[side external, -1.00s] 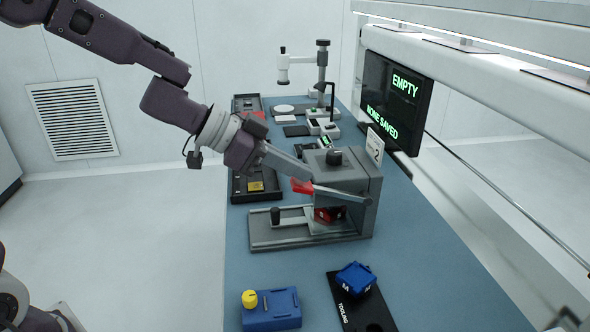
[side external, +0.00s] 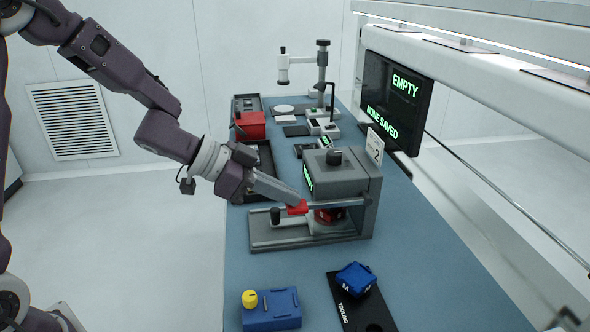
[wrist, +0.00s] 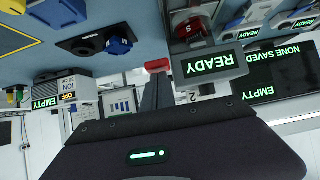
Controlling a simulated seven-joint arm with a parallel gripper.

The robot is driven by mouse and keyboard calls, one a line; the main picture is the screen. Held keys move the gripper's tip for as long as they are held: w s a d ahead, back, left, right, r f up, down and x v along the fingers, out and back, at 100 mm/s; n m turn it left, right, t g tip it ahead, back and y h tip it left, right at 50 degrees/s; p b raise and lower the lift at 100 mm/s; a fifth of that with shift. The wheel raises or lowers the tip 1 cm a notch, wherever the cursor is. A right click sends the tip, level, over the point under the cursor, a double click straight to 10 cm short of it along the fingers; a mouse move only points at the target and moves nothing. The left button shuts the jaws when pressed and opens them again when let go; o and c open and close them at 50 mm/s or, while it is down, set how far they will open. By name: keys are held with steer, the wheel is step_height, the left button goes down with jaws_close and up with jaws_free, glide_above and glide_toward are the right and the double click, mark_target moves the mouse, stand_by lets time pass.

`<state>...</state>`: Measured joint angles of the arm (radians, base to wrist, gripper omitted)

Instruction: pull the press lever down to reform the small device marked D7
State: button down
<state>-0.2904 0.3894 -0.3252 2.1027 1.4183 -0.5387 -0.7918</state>
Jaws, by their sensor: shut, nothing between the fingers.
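The grey press (side external: 345,182) stands mid-bench. Its lever is a grey bar (side external: 342,203) with a red handle (side external: 297,208), lying nearly level. My gripper (side external: 303,202) is shut and empty, its tip at the red handle from above, apparently touching it. The handle also shows at the finger end in the wrist view (wrist: 157,66). A small red device (side external: 330,214) sits inside the press, partly hidden by the lever; it also shows in the wrist view (wrist: 190,25). I cannot read D7 on it. The press display (wrist: 212,65) reads READY.
A blue block with a yellow knob (side external: 271,309) and a black tooling plate (side external: 376,314) holding a blue part (side external: 355,278) lie in front. A red box (side external: 250,125) and a microscope (side external: 322,75) stand behind. A screen (side external: 395,105) reads EMPTY, NONE SAVED.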

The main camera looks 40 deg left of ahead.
steer(key=f, duration=0.5)
steer(key=shift+s+a+f, duration=0.25)
steer(key=shift+s+f, duration=0.1)
steer(key=shift+s+d+f, duration=0.1)
steer(key=shift+s+d, duration=0.05)
stand_by(0.6)
step_height(320, 180, up, 5)
steer(key=s+a, duration=0.7)
steer(key=a, duration=0.1)
stand_by(0.5)
